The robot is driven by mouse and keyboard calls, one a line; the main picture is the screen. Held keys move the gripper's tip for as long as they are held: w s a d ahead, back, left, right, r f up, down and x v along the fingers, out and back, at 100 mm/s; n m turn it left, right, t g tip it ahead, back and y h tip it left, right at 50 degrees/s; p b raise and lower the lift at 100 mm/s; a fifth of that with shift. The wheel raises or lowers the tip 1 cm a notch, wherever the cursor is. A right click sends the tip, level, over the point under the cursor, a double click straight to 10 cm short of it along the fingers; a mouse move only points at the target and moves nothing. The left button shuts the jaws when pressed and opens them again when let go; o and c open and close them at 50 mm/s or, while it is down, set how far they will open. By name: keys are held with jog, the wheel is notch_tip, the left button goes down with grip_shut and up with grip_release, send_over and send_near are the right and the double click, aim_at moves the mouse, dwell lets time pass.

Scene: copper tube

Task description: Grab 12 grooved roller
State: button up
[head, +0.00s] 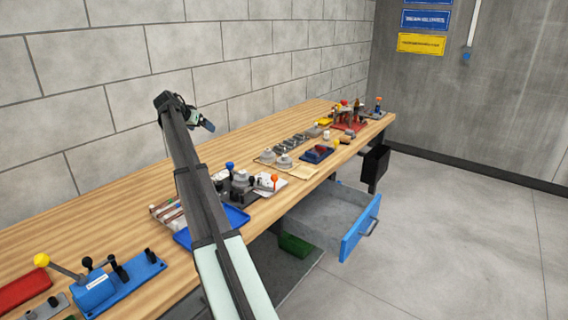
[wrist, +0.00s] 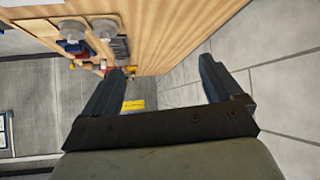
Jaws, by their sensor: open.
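Two grey round stepped pieces stand side by side on the wooden bench, one on the left (head: 267,156) and one on the right (head: 284,160). They look like rollers, but I cannot read any size mark or make out grooves. Two grey round pieces also show at the upper left of the wrist view, one (wrist: 73,30) left of the other (wrist: 104,28). My gripper (head: 208,126) is raised above the bench, to the left of the rollers in the head view. In the wrist view its two fingers (wrist: 160,68) are wide apart with nothing between them.
The wooden bench (head: 110,195) runs along a block wall. A bender with an orange-tipped handle (head: 274,180) and a blue tray (head: 236,217) are near my arm. A blue-fronted drawer (head: 360,228) stands open beneath the bench.

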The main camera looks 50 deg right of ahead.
jog(key=s+d+f+m+g+y, duration=0.25)
jog(key=s+d, duration=0.55)
jog(key=d, duration=0.4)
jog(key=m+g+y, duration=0.1)
jog(key=m+y, duration=0.2)
jog(key=m, duration=0.1)
send_near(285, 155)
jog(key=shift+h, duration=0.25)
jog(key=x, duration=1)
jog(key=shift+a+f, duration=0.1)
jog(key=shift+f, duration=0.3)
jog(key=shift+c, duration=0.3)
jog(key=c, duration=1.2)
jog(key=shift+r, duration=0.1)
jog(key=shift+c, duration=0.2)
jog(key=shift+r, duration=0.1)
